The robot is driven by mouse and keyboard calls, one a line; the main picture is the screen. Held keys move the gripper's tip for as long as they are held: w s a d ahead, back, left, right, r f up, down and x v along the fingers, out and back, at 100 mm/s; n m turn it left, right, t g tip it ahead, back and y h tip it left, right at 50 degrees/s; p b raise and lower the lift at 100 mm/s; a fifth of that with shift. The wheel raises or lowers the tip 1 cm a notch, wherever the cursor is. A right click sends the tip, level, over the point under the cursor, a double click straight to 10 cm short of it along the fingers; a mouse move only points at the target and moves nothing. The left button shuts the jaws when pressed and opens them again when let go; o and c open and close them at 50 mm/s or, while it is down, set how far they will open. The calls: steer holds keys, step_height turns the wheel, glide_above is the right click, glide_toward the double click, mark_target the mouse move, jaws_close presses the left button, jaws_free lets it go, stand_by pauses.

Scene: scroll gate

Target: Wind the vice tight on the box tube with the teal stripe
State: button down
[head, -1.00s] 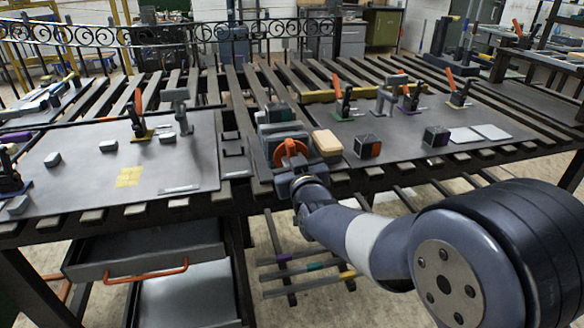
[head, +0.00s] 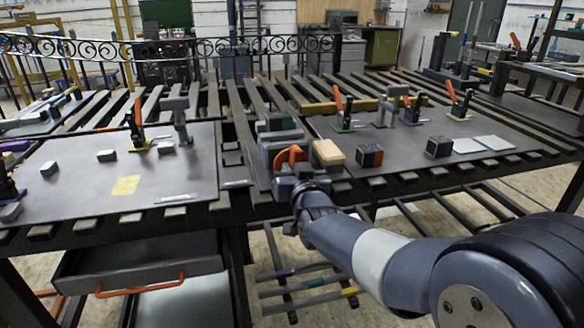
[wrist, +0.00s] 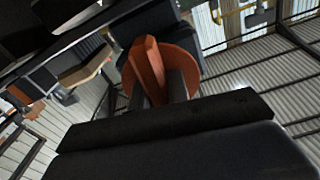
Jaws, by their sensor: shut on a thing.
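The vice (head: 268,150) is a grey block at the front edge of the bench, with an orange handwheel (head: 291,157) on its near side. My gripper (head: 297,182) is at the handwheel. In the wrist view its two dark fingers (wrist: 165,92) sit either side of the raised orange bar (wrist: 148,70) across the wheel, shut on it. A dark block with a teal face (head: 278,122) shows at the top of the vice; I cannot tell whether it is the tube's end or how tightly the jaws meet it. A bar with a teal stripe (head: 314,283) lies on the rack below.
A tan block (head: 328,153) is close right of the vice. Dark cubes (head: 369,156) and upright orange-handled clamps (head: 343,108) stand on the right plate. The left plate (head: 75,190) holds small grey blocks and a yellow patch. Purple- and yellow-striped bars lie below.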

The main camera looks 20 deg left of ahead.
steer(key=c, duration=1.4)
jaws_free()
steer(key=shift+o, duration=0.2)
steer(key=v, duration=1.1)
steer(key=shift+w, duration=0.15)
steer(key=x, duration=1)
steer(key=shift+w+a, duration=0.2)
steer(key=shift+w, duration=0.1)
